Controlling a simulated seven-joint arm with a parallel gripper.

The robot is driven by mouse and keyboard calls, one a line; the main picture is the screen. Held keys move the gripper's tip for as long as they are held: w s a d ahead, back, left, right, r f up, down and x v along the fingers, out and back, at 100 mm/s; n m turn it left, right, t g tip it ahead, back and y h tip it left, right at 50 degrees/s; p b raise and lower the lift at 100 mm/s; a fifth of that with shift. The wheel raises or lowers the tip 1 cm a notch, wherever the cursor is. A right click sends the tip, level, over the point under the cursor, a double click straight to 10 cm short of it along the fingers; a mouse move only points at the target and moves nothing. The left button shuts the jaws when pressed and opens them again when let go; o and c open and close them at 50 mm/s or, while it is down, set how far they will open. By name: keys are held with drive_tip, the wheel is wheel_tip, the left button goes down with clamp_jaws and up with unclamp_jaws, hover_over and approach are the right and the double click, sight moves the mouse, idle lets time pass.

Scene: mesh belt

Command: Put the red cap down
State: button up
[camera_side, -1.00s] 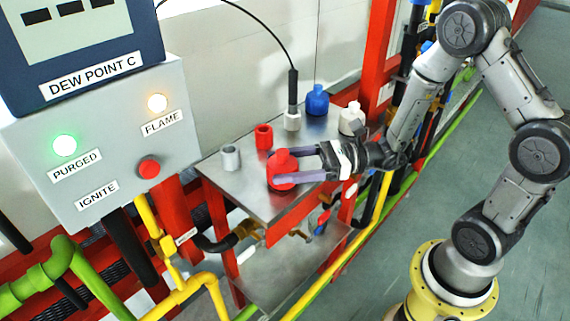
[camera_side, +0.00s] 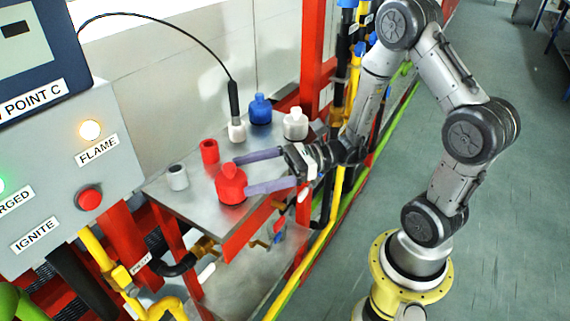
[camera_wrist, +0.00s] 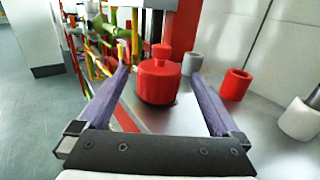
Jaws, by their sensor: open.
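The red cap (camera_side: 231,187), a wide ribbed body with a narrower knob on top, stands upright on the steel shelf (camera_side: 196,208) near its front edge. My gripper (camera_side: 241,174) is open, its two purple fingers spread wide and pointing at the cap from the right. In the wrist view, the red cap (camera_wrist: 159,84) stands between and slightly beyond the fingertips (camera_wrist: 159,75), with a gap on both sides. The cap's underside is hidden, but it appears to rest on the metal.
On the shelf behind are a grey open cup (camera_side: 178,178), a red open cup (camera_side: 209,152), a white fitting with a cabled black probe (camera_side: 236,131), a blue cap (camera_side: 260,110) and a white cap (camera_side: 295,125). A control box (camera_side: 75,175) stands left.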

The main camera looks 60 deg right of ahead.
drive_tip(key=v, duration=0.8)
drive_tip(key=s+a+n+g+h, duration=0.4)
drive_tip(key=s+a+n+g, duration=0.3)
drive_tip(key=s+n+g, duration=0.5)
drive_tip(key=d+r+n+t+h, duration=0.6)
drive_tip(key=d+n+h, duration=0.2)
drive_tip(key=n, duration=0.5)
drive_tip(key=shift+d+r+t+h, duration=0.3)
drive_tip(key=shift+t+h, duration=0.1)
drive_tip(key=shift+h, duration=0.8)
